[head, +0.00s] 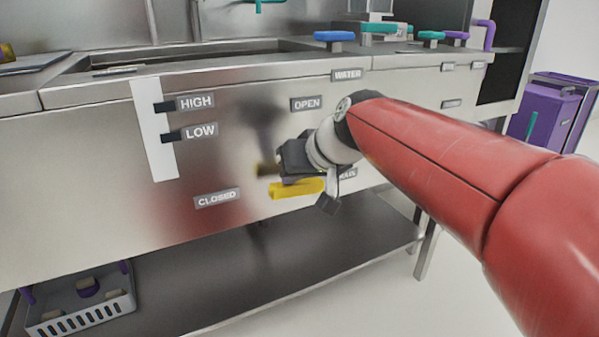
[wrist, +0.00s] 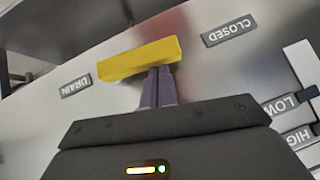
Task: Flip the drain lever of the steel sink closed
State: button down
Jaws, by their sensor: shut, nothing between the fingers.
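The yellow drain lever (head: 297,188) is on the steel sink's front panel (head: 95,200). It lies near horizontal, between the CLOSED label (head: 217,198) at left and the partly hidden DRAIN label (head: 347,173) at right. The OPEN label (head: 306,104) is above it. My gripper (head: 266,169) is just above the lever, its fingers towards the panel. In the wrist view, inverted, the shut fingers (wrist: 158,73) meet the edge of the yellow lever (wrist: 138,60); I cannot tell whether they touch it. Nothing is held. My gripper hides the lever's pivot in the head view.
A white strip (head: 153,135) with HIGH and LOW labels is at the panel's left. Blue (head: 334,37) and teal handles stand on the sink top. A lower shelf (head: 270,265) runs beneath, with a grey basket (head: 80,308) at left. A purple bin (head: 545,112) stands at right.

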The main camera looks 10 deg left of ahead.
jog(key=shift+s+a+f, duration=0.2)
jog(key=shift+f, duration=0.2)
jog(key=shift+f+b, duration=0.15)
jog(key=shift+b, duration=0.2)
jog(key=s+d+r+p, duration=0.3)
jog(key=s+r, duration=0.3)
jog(key=r, duration=0.5)
jog(key=shift+d+r+p, duration=0.2)
jog(key=shift+d+p, duration=0.2)
jog(key=shift+p, duration=0.35)
jog(key=s+d+f+m+h+p, duration=0.3)
jog(key=s+d+f, duration=0.4)
jog(key=d, duration=0.3)
jog(key=s+d+f+m+h+p, duration=0.2)
jog(key=s+d+f+h+p, duration=0.1)
jog(key=s+d+f, duration=0.4)
jog(key=s+d+p, duration=0.1)
jog(key=d, duration=0.2)
jog(key=shift+s+d+m+g+h, duration=0.15)
jog(key=shift+d+m+g+h, duration=0.15)
jog(key=shift+m+g, duration=0.1)
